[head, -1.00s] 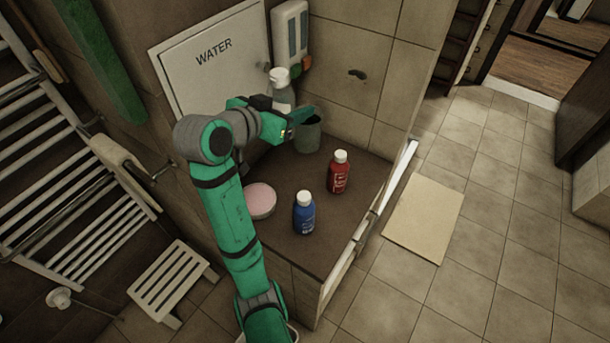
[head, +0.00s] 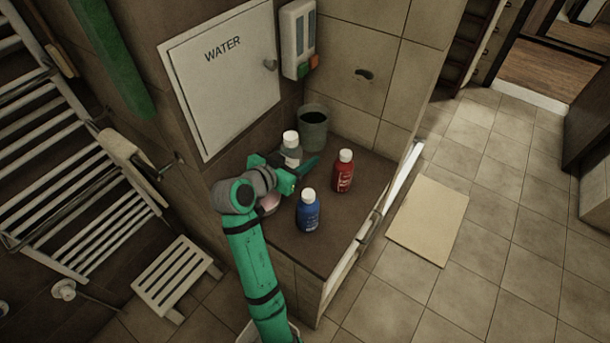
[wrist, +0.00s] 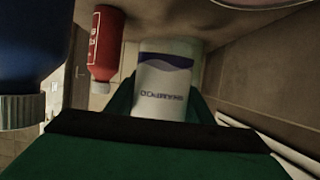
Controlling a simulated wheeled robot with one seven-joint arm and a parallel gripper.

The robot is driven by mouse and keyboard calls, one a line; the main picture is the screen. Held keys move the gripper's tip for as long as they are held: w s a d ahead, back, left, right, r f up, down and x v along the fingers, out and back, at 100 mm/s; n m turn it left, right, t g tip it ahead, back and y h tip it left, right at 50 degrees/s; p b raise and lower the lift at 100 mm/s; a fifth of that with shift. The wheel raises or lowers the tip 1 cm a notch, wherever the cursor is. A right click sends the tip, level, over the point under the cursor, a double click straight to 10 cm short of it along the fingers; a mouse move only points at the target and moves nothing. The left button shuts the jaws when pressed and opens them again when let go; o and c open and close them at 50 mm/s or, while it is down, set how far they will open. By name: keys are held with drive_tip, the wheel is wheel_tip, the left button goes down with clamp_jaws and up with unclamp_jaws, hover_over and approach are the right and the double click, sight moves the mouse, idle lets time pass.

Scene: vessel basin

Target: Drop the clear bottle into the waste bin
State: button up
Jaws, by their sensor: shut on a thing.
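The clear bottle (head: 291,150) has a white cap and stands roughly upright in my gripper (head: 300,172), above the dark counter. In the wrist view my green fingers are shut around the bottle (wrist: 164,88), and its white label with a purple wave faces the camera. I cannot tell how far its base is from the counter. A pale rim (head: 246,337) shows at the bottom edge of the head view, partly behind my arm; I cannot tell whether it is the waste bin. No other bin is clear in view.
On the counter (head: 305,255) stand a blue bottle (head: 308,212), a red bottle (head: 343,172), a grey-green cup (head: 313,128) and a pink round dish (head: 268,208), partly hidden by my arm. A slatted stool (head: 175,275) is at left. The floor at right is open around a beige mat (head: 428,220).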

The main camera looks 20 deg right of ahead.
drive_tip(key=shift+f, duration=3.35)
drive_tip(key=shift+f, duration=0.1)
drive_tip(key=o, duration=0.6)
drive_tip(key=shift+f, duration=0.1)
drive_tip(key=o, duration=0.4)
